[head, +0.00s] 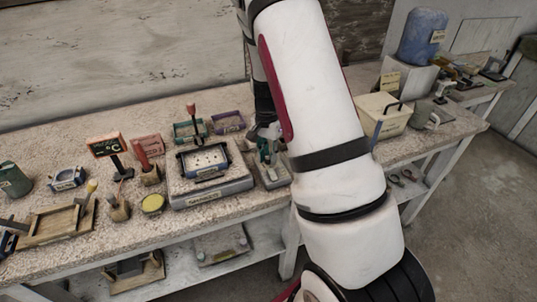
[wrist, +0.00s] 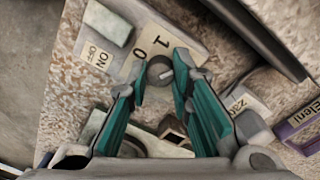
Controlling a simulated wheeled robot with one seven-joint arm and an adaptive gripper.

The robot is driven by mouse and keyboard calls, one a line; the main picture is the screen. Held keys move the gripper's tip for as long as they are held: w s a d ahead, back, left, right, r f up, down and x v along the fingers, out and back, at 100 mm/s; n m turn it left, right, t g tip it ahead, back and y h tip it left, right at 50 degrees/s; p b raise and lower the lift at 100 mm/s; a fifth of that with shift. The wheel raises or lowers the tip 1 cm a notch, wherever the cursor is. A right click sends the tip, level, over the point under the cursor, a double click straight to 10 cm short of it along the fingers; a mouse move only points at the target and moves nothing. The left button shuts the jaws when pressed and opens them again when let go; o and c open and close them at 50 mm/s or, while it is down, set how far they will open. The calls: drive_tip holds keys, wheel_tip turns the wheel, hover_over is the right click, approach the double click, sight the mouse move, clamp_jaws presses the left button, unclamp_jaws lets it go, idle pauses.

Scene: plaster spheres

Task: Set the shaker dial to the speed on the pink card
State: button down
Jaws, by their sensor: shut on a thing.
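My gripper (wrist: 159,74) has its teal fingers closed on both sides of a small round grey dial (wrist: 157,68). The dial has a pale pointer mark toward its right side. A cream plate beside it carries the digits 0 and 1; other marks are hidden by the fingers. In the head view my gripper (head: 268,153) is at a small grey control box (head: 273,177), right of the shaker (head: 238,176), which carries a blue-rimmed tray. A pink card (head: 147,142) stands behind a red-handled tool; its writing is too small to read.
A pale switch (wrist: 108,23) labelled ON and OFF sits beside the dial plate. A cream box (head: 384,115) stands to the right. A dark sign (head: 106,146) stands left.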

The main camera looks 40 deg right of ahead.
sight(267, 157)
drive_tip(key=c, duration=1.7)
unclamp_jaws()
drive_tip(key=shift+r, duration=0.15)
drive_tip(key=r, duration=1.1)
drive_tip(key=shift+w+a+r, duration=0.1)
drive_tip(key=shift+w+r, duration=0.15)
drive_tip(key=shift+r, duration=0.15)
drive_tip(key=shift+a, duration=0.1)
drive_tip(key=s+a+r+n+t, duration=0.4)
drive_tip(key=s+a+r+n, duration=0.6)
drive_tip(key=s+a+r, duration=0.55)
drive_tip(key=s+a+n, duration=0.1)
drive_tip(key=s, duration=0.1)
drive_tip(key=s+a+n, duration=0.1)
drive_tip(key=s+n, duration=0.1)
drive_tip(key=s, duration=0.1)
drive_tip(key=s+a+n+t, duration=0.1)
drive_tip(key=s, duration=0.1)
drive_tip(key=shift+s+a+r+n, duration=0.3)
drive_tip(key=shift+s+a, duration=0.05)
drive_tip(key=shift+a, duration=0.05)
